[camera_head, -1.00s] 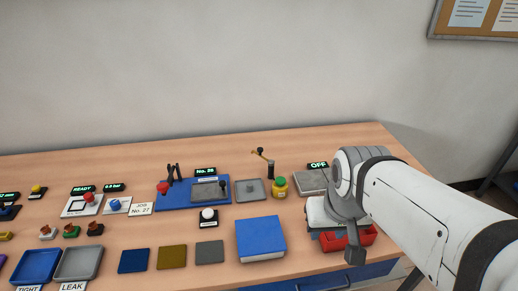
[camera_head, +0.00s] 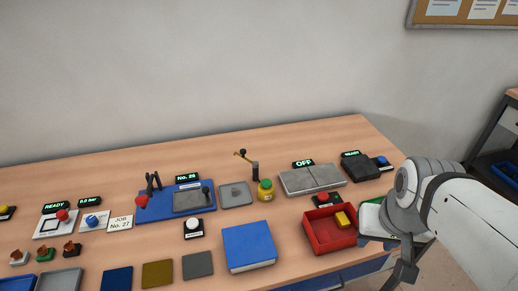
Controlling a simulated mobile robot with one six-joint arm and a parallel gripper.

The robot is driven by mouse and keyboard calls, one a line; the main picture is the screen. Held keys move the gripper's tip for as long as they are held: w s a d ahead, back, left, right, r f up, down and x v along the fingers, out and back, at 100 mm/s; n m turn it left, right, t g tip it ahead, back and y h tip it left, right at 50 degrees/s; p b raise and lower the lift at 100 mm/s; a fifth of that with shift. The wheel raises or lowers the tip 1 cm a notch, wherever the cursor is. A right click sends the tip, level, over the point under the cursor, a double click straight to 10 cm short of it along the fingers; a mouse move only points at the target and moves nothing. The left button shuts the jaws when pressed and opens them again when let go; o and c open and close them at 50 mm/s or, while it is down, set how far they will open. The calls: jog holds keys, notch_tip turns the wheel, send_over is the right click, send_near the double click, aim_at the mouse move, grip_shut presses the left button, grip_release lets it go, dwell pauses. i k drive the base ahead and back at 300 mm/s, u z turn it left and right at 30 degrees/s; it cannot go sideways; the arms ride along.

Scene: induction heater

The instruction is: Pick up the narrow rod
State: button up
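I cannot make out a narrow rod for certain in the head view. A grey tray (camera_head: 236,195) on the bench holds something small, too small to tell what it is.
A yellow block (camera_head: 343,220) is in the red bin. The grey heater plate (camera_head: 312,180) behind it reads OFF. A yellow jar (camera_head: 265,191), a blue fixture (camera_head: 160,207) and a blue book (camera_head: 249,247) stand to the left. The wall bounds the bench's back.

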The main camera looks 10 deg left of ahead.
aim_at(234, 192)
jog(key=z, duration=0.2)
jog(key=k, duration=0.55)
jog(key=u, duration=1)
jog(key=i, duration=1)
jog(key=u, duration=0.05)
